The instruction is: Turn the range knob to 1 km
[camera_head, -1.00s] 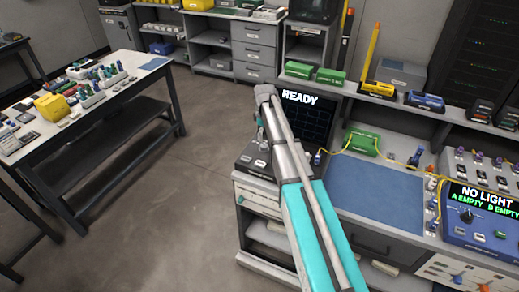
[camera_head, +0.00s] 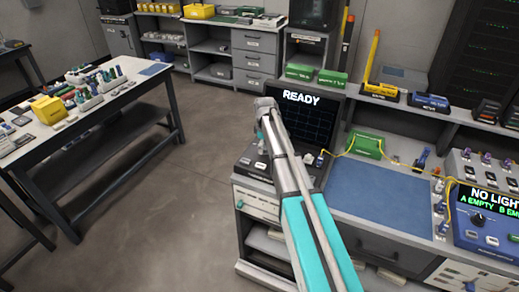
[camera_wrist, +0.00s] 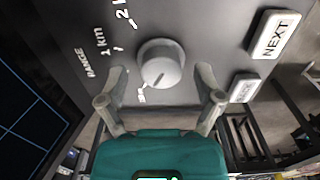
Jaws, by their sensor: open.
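The range knob (camera_wrist: 161,64) is a round light-grey knob on a dark panel in the wrist view. A white mark on its face points down-left, toward a small label that is partly hidden. The printed labels "RANGE" and "1 km" (camera_wrist: 101,42) lie left of the knob, and a cut-off "2 k" label is above them. My gripper (camera_wrist: 162,74) is open, with one fingertip on each side of the knob's lower part; I cannot tell whether they touch it. In the head view, the instrument with the "READY" screen (camera_head: 312,118) stands behind my gripper (camera_head: 262,137); the knob cannot be made out there.
Right of the knob are a "NEXT" button (camera_wrist: 275,36) and another white button (camera_wrist: 243,90). A blue mat (camera_head: 380,190) lies on the bench beside the instrument. A blue tester reading "NO LIGHT" (camera_head: 482,235) is at the right. Open floor (camera_head: 150,215) lies to the left.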

